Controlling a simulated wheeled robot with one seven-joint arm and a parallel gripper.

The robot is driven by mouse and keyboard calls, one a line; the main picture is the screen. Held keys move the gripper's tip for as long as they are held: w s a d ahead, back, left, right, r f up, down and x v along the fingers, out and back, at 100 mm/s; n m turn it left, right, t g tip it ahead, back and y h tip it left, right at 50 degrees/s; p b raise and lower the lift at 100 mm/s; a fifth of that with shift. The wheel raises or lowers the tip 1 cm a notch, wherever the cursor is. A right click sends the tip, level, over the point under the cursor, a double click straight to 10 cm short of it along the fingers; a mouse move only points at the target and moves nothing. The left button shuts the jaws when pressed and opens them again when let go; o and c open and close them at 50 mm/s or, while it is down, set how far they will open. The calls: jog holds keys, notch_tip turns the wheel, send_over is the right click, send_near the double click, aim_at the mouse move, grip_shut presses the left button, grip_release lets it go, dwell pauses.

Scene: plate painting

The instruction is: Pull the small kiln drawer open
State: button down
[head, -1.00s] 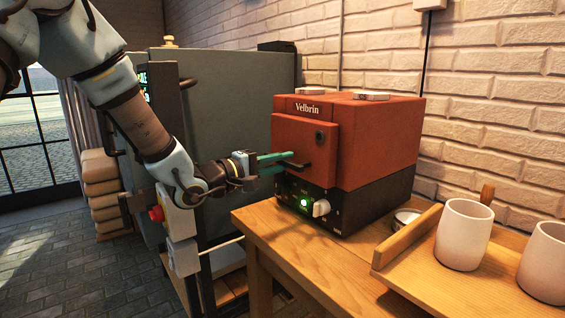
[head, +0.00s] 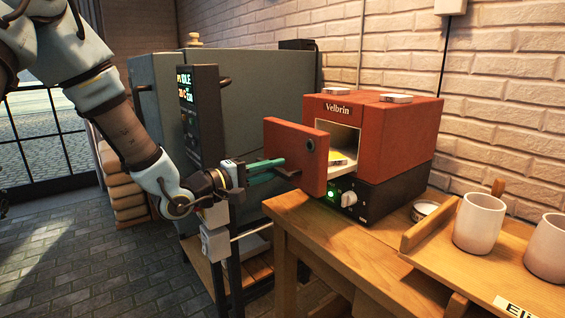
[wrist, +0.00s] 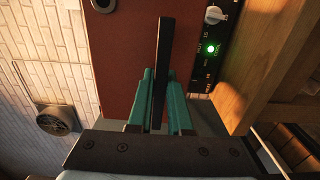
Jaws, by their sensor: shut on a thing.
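The small red kiln (head: 395,130), marked Velbrin, stands on the wooden table. Its drawer front (head: 297,155) is out from the body, leaving a gap that shows the pale chamber and a small yellow item (head: 338,158) inside. My gripper (head: 280,168) is shut on the dark drawer handle at the left of the front. In the wrist view the green fingers (wrist: 160,95) close around the dark handle bar (wrist: 163,60), with the red front (wrist: 125,60) behind it. The far end of the handle is partly hidden by my fingers in the head view.
A large grey kiln (head: 255,100) with a lit control panel (head: 190,100) stands behind my arm. A wooden tray (head: 440,250) with white cups (head: 480,222) is at the right of the table (head: 310,230). Floor (head: 110,260) is open at the lower left.

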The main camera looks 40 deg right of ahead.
jog(key=shift+a, duration=0.3)
jog(key=c, duration=0.8)
grip_release()
jog(key=shift+c, duration=0.2)
jog(key=a+b, duration=0.1)
jog(key=a, duration=0.9)
jog(key=shift+w+a, duration=0.35)
